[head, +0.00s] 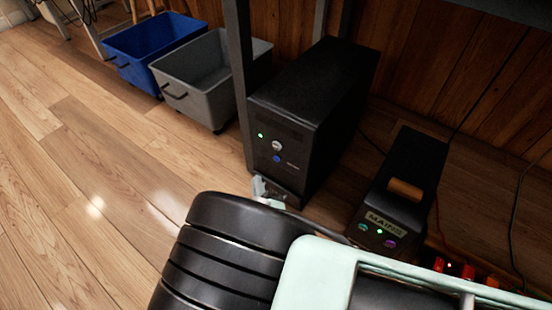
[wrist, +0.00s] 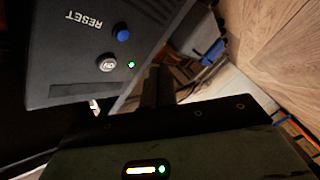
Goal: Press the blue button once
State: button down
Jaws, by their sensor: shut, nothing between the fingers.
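A black computer tower (head: 325,95) stands on the floor. Its front has a small blue button (head: 276,158) below a grey button (head: 277,145) and a lit green light. In the wrist view the blue button (wrist: 122,34) is clear and uncovered, beside the printed word RESET and near the grey button (wrist: 107,65) marked ON. My gripper (head: 262,188) is shut and empty, in front of the tower's lower front, below the blue button in the head view. My arm hides part of it. I cannot tell whether it touches the tower.
A dark box labelled MAINS (head: 412,175) with an orange switch stands right of the tower. A grey bin (head: 198,88) and a blue bin (head: 135,62) stand to the left. A dark metal leg (head: 240,75) rises beside the tower. Wooden floor at left is clear.

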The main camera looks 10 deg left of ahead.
jog(key=shift+w+d, duration=0.35)
jog(key=shift+w, duration=0.5)
jog(key=shift+w+d, duration=0.3)
jog(key=shift+w, duration=0.5)
jog(key=shift+w+d, duration=0.35)
jog(key=shift+w, duration=0.5)
jog(key=shift+w+d, duration=0.1)
jog(key=shift+w, duration=0.05)
jog(key=shift+w+d, duration=0.1)
jog(key=shift+w, duration=0.1)
jog(key=shift+w+d+p, duration=0.15)
jog(key=shift+w+p, duration=0.15)
jog(key=shift+w, duration=0.15)
dwell(0.8)
jog(key=shift+s, duration=0.1)
jog(key=shift+s+a, duration=0.35)
jog(key=shift+s, duration=0.4)
jog(key=shift+s+a+p, duration=0.1)
jog(key=shift+s+a, duration=0.2)
jog(key=shift+s, duration=0.45)
jog(key=shift+s+a+p, duration=0.1)
jog(key=shift+s+a, duration=0.25)
jog(key=shift+s, duration=0.45)
jog(key=shift+s+a+p, duration=0.1)
jog(key=shift+s+a, duration=0.2)
jog(key=shift+s, duration=0.45)
